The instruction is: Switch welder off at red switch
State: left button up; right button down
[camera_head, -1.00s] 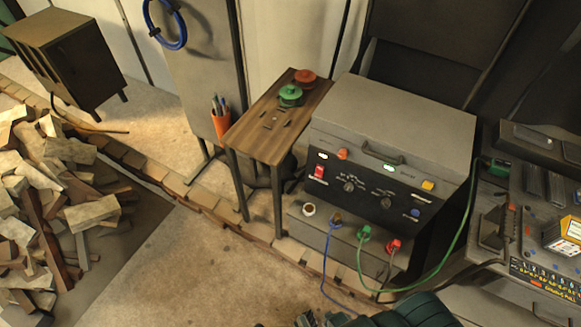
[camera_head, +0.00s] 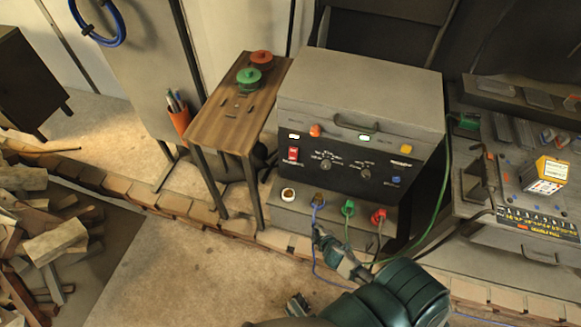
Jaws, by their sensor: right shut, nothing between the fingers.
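The welder (camera_head: 362,97) is a grey box with a black front panel. Its red switch (camera_head: 293,154) is at the panel's left end, below a small white light. A green-white display is lit at the panel's top middle. My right gripper (camera_head: 319,234) is shut and empty, in front of the welder's lower sockets, below and slightly right of the switch. It appears apart from the switch; whether it touches the blue cable there I cannot tell. A small part that looks like my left gripper (camera_head: 297,304) shows at the bottom edge; its fingers are unclear.
Blue, green and red plugs with cables (camera_head: 348,208) hang from the welder's lower front. A wooden side table (camera_head: 225,125) with green and red round items stands left. A cluttered bench (camera_head: 520,225) is at right. Wood pieces (camera_head: 50,240) lie at left.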

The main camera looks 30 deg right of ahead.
aim_at(290, 157)
jog(key=shift+w+a+r+n+t+y+b, duration=0.55)
jog(key=shift+w+r+n+t, duration=1.3)
jog(key=shift+r, duration=3.15)
jog(key=shift+w+a+r+n+t+y+b, duration=0.3)
jog(key=shift+w+r+n+t+b, duration=1)
jog(key=shift+r, duration=3.65)
pick_arm(q)
notch_tip(290, 157, up, 14)
jog(key=w+d+t, duration=0.1)
jog(key=shift+w+f, duration=0.15)
pick_arm(e)
jog(key=shift+n+t, duration=0.25)
jog(key=w+d, duration=0.1)
jog(key=w, duration=0.3)
jog(key=w+d+f, duration=0.1)
jog(key=w, duration=0.4)
jog(key=w+d+f, duration=0.1)
jog(key=w+d, duration=0.1)
jog(key=w, duration=0.3)
jog(key=shift+d+f, duration=0.1)
